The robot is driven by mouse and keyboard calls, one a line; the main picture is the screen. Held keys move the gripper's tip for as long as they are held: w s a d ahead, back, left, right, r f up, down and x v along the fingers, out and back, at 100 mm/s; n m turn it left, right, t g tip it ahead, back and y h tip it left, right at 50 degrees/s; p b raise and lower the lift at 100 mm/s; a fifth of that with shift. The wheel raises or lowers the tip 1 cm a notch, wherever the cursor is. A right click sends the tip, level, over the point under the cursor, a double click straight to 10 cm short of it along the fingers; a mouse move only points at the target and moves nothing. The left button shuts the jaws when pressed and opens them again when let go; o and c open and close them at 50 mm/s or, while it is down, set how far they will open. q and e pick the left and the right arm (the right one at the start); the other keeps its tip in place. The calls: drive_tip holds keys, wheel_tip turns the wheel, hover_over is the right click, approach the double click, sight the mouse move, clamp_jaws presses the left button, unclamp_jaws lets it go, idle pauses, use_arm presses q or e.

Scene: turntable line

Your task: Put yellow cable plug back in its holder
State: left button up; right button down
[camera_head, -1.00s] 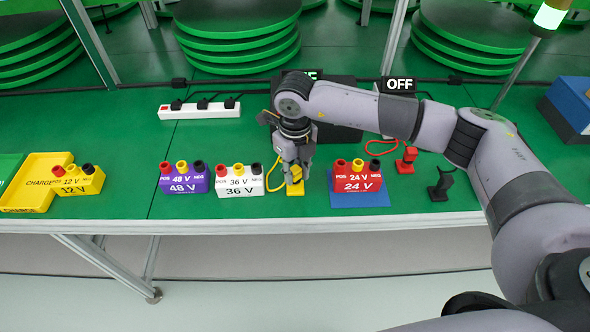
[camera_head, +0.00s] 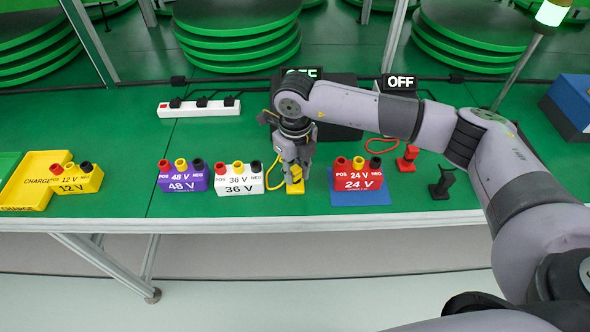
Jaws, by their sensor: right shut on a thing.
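My right gripper (camera_head: 294,172) points down over the green table between the white 36 V block and the red 24 V block. It is shut on the yellow cable plug. A yellow base (camera_head: 296,188), which looks like the holder, shows right below the fingertips. The fingers hide most of the plug, so I cannot tell whether it is seated or just above the base. A yellow cable (camera_head: 270,178) loops to the left of the gripper. My left gripper is not in view.
The white 36 V block (camera_head: 238,187) stands close on the left, the red 24 V block (camera_head: 359,184) on a blue mat (camera_head: 340,199) on the right. A red plug holder (camera_head: 407,160) and a black one (camera_head: 441,188) stand further right. The purple 48 V block (camera_head: 183,185) is further left.

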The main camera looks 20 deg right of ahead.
idle(0.6)
idle(0.3)
drive_tip(key=c, duration=1.3)
unclamp_jaws()
drive_tip(key=shift+r+p, duration=1.9)
drive_tip(key=shift+r, duration=1.85)
